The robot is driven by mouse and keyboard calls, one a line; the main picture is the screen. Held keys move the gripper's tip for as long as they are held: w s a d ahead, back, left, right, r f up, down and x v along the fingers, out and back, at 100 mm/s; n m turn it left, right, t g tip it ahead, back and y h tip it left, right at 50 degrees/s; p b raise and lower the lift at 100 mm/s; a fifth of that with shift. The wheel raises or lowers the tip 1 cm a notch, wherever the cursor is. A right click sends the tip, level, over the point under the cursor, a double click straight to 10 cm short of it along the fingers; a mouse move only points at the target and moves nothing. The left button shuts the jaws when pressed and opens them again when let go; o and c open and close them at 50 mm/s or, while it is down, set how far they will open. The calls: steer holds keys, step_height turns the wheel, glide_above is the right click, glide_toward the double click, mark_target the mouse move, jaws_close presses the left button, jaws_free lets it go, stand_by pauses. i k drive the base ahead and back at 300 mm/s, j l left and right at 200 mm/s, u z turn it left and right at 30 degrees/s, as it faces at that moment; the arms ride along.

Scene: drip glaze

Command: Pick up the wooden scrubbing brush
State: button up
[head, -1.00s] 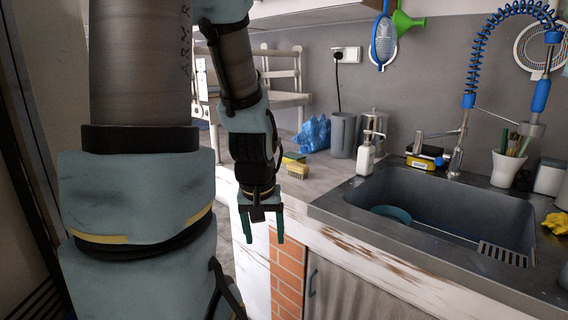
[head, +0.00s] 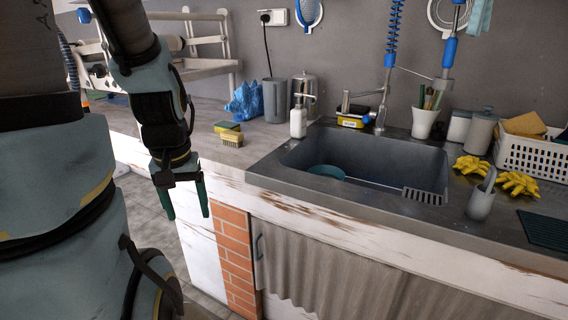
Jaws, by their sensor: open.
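The wooden scrubbing brush (head: 232,140) is a small tan block with bristles. It lies on the countertop left of the sink, close in front of a yellow and green sponge (head: 227,127). My gripper (head: 187,212) points down with its two dark green fingers apart and nothing between them. It hangs in front of the counter's front edge, to the left of the brush and nearer to the camera, not touching it.
A soap dispenser (head: 298,120), a grey cup (head: 275,100) and a blue crumpled bag (head: 243,101) stand near the brush. The sink (head: 370,165) is to the right, with yellow gloves (head: 519,185) beyond it. The counter (head: 200,119) left of the sponge is bare.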

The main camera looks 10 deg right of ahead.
mark_target(233, 140)
steer(key=i+z, duration=0.25)
steer(key=i, duration=0.35)
steer(key=i+j+z, duration=0.2)
steer(key=i, duration=0.35)
steer(key=l, duration=0.1)
